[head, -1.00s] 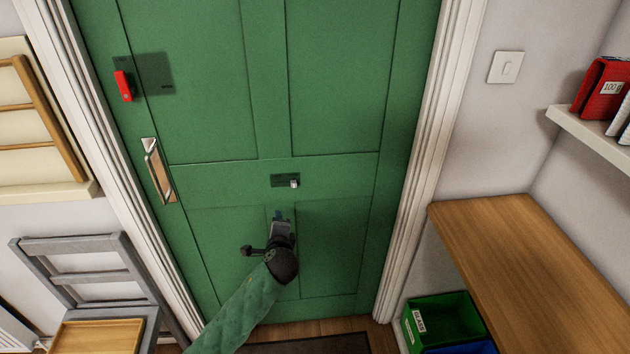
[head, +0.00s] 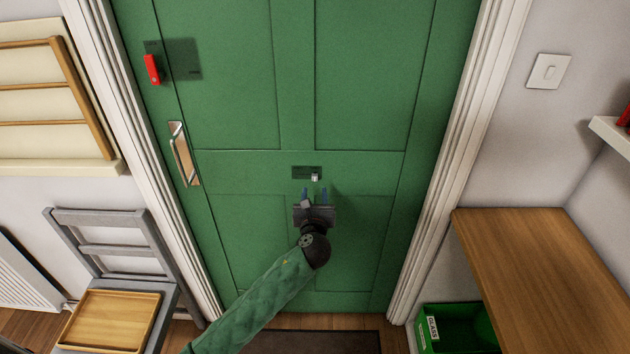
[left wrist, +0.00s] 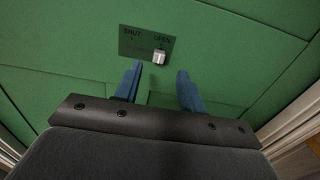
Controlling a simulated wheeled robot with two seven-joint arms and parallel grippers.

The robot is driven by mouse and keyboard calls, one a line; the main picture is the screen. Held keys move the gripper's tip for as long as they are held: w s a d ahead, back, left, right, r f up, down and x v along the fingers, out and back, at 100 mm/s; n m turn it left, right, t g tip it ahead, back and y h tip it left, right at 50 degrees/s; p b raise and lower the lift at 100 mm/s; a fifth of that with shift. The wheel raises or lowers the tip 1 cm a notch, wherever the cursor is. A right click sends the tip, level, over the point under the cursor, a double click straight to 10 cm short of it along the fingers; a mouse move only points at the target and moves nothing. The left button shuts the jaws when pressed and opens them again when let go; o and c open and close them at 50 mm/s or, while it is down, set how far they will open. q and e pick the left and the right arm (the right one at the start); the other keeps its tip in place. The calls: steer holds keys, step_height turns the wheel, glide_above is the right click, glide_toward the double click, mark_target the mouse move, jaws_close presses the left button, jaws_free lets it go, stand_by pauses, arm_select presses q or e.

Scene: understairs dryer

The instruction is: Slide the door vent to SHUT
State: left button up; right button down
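The door vent is a small dark green plate (head: 301,172) on the middle rail of the green door (head: 260,110). In the left wrist view its plate (left wrist: 132,42) reads SHUT on the left and OPEN on the right. Its pale knob (left wrist: 159,57) sits at the right, under OPEN; it also shows in the head view (head: 315,177). My left gripper (head: 315,193) is just below the vent, its two blue fingers (left wrist: 155,80) apart and empty. The knob lies ahead of the gap between the fingertips, not visibly touched. My right gripper is not in view.
A door handle (head: 182,155) and a red latch (head: 152,70) are at the door's left. A grey chair with a wooden tray (head: 110,318) stands at left. A wooden worktop (head: 540,270) and a green GLASS bin (head: 458,325) are at right.

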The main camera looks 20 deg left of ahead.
mark_target(315, 178)
arm_select(q)
steer(key=p+x, duration=0.1)
steer(key=x, duration=0.4)
steer(key=shift+w+a+p, duration=0.2)
steer(key=shift+w+p, duration=0.1)
steer(key=shift+w, duration=0.35)
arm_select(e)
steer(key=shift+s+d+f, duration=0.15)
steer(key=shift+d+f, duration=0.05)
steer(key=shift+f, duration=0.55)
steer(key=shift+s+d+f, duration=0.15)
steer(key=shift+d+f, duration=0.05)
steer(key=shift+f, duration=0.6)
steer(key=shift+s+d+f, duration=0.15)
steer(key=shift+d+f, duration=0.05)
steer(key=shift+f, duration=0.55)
arm_select(q)
steer(key=shift+c, duration=0.2)
jaws_close()
